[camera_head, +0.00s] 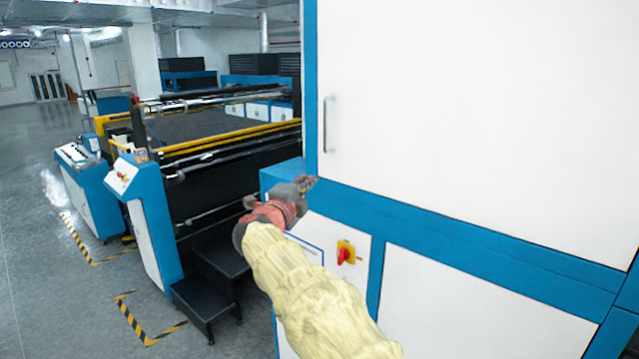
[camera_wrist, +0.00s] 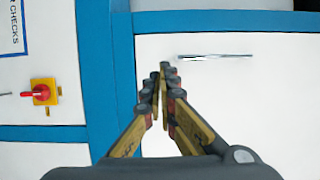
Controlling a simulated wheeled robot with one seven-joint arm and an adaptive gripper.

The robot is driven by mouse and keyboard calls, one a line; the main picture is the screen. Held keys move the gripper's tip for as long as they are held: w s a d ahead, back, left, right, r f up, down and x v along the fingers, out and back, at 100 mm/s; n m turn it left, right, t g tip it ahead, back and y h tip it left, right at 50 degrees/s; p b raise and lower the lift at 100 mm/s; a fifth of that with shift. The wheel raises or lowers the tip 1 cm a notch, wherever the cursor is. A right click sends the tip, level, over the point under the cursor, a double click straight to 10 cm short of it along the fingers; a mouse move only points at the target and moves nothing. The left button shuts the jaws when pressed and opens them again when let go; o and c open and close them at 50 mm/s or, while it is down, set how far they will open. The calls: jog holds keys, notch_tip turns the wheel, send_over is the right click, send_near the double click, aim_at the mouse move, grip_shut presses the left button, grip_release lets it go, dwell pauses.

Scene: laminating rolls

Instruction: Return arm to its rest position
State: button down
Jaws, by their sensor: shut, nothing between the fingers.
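My gripper (camera_head: 308,184) is at the end of my outstretched arm, in front of the blue-and-white machine cabinet (camera_head: 470,100). In the wrist view my gripper (camera_wrist: 164,70) has its fingertips together with nothing between them. The fingers point at a white door panel (camera_wrist: 260,100) with a metal handle (camera_wrist: 215,57). I cannot tell how far the fingertips are from the panel. My arm is sleeved in pale yellow and reaches up from the bottom of the head view.
A red rotary switch on a yellow plate (camera_head: 345,253) is on the cabinet, right of my arm. Black steps (camera_head: 212,285) and a roller machine with yellow bars (camera_head: 230,137) stand to the left. A blue control console (camera_head: 145,215) stands further left. Grey floor is open at far left.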

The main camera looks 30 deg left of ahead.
jog(key=shift+s, duration=0.35)
